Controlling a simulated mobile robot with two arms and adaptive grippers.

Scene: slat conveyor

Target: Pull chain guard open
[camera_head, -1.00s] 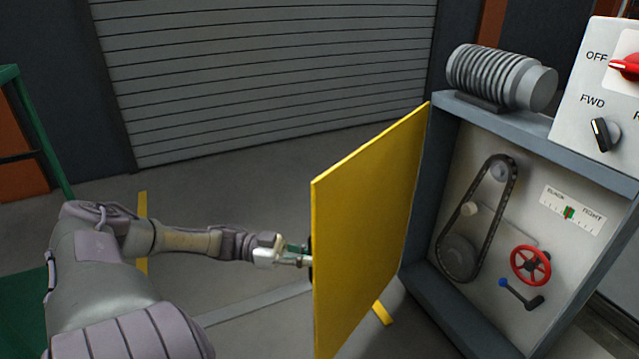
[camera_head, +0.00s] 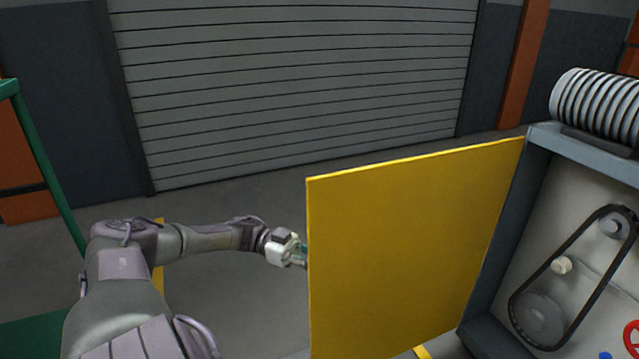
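The yellow chain guard (camera_head: 405,255) stands swung open like a door, hinged on the left side of the grey cabinet (camera_head: 515,240). The chain (camera_head: 572,262) and its sprockets show uncovered inside the cabinet. My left gripper (camera_head: 302,256) is at the guard's free left edge, and its fingertips are hidden behind the panel. I cannot see whether the fingers are closed on a handle. My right gripper is out of view.
A ribbed motor (camera_head: 600,105) sits on top of the cabinet at the right. A grey roller shutter (camera_head: 300,80) stands behind. A green frame (camera_head: 45,165) is at the left. Open floor lies between the frame and the guard.

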